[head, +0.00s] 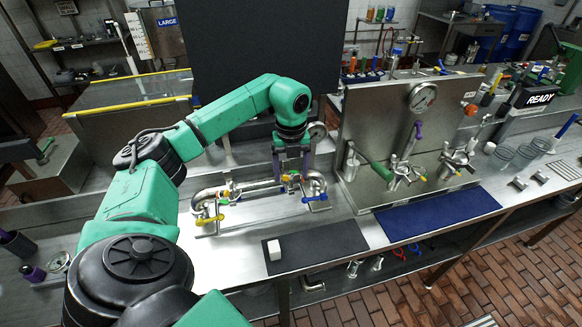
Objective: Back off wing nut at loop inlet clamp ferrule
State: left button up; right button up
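The pipe loop (262,187) is polished steel and lies on the bench, with an elbow at each end. A valve with a yellow handle (209,221) is at its left end, and one with a blue handle (316,198) is at its right end. My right gripper is out of view.
A dark mat (335,243) with a white block (274,250) lies in front of the loop. A steel panel (362,122) with a gauge (422,97) and valves stands to the right, behind a blue mat (437,214). A dark screen (262,50) rises behind.

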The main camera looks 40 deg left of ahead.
pick_arm(q)
jog(key=shift+o, duration=0.3)
jog(key=shift+r, duration=0.25)
notch_tip(320, 180, up, 8)
jog(key=shift+r+b, duration=0.2)
jog(key=shift+b, duration=0.5)
notch_tip(320, 180, up, 6)
jog(key=p, duration=0.4)
send_over(291, 175)
jog(key=shift+a+f+b, duration=0.1)
jog(key=shift+f+b, duration=0.05)
jog(key=shift+b, duration=0.2)
jog(key=shift+w, duration=0.1)
jog(key=shift+f, duration=0.1)
